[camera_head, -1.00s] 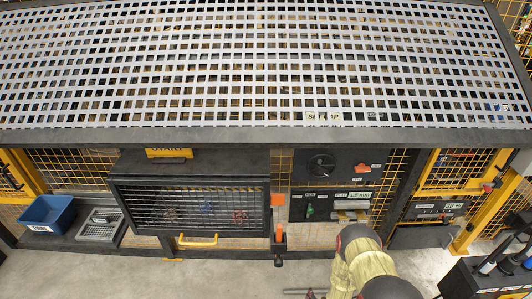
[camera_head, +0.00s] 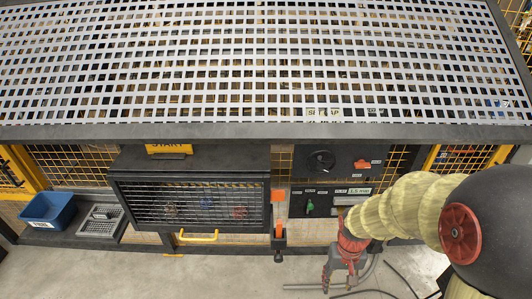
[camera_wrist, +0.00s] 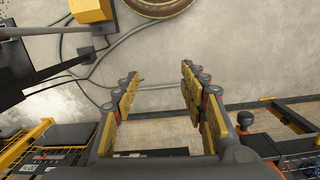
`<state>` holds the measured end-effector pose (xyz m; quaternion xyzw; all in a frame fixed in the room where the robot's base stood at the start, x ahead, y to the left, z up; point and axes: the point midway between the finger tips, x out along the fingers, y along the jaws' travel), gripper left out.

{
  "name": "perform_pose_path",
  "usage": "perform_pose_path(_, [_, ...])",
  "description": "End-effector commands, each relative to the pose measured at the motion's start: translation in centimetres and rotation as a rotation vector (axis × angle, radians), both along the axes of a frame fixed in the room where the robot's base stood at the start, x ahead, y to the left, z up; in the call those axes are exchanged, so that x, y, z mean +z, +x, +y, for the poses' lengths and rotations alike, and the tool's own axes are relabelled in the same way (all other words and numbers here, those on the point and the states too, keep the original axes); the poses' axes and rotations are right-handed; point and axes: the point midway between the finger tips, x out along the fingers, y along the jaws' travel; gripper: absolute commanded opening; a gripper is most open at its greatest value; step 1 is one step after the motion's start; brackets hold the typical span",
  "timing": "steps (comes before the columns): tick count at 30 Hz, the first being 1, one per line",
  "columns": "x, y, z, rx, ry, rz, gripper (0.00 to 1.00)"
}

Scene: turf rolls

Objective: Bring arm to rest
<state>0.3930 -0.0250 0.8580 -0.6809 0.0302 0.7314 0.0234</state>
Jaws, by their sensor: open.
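My arm reaches in from the right in the head view, its upper links wrapped in a pale yellow sleeve. My gripper (camera_head: 340,274) hangs at its end, pointing down over the grey floor in front of the bench. In the wrist view my gripper (camera_wrist: 160,95) is open, with its yellow-padded fingers apart and bare floor between them. It holds nothing. It is apart from the bench front and the control panel (camera_head: 305,203).
A mesh-fronted cabinet (camera_head: 190,202) with a yellow handle (camera_head: 198,237) stands left of the gripper. A blue bin (camera_head: 48,210) and a grey tray (camera_head: 101,221) sit at far left. A perforated grey canopy (camera_head: 260,134) spans above. Cables (camera_wrist: 95,62) lie on the floor.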

Motion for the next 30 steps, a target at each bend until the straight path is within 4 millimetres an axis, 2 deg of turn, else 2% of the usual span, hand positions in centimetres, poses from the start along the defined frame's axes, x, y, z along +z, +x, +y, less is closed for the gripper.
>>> perform_pose_path(1, [2.4, -0.9, 0.2, 0.009, 0.001, -0.012, 0.43])
perform_pose_path(6, [8.8, -4.5, 0.9, 0.033, 0.003, -0.043, 0.43])
perform_pose_path(12, [15.0, -7.7, 1.5, 0.046, 0.001, -0.156, 0.43])
perform_pose_path(18, [20.7, -9.0, 2.0, 0.059, -0.005, -0.361, 0.43])
perform_pose_path(24, [25.3, -9.5, 2.3, 0.069, -0.01, -0.522, 0.43])
perform_pose_path(30, [26.5, -9.8, 2.5, 0.076, -0.01, -0.564, 0.43])
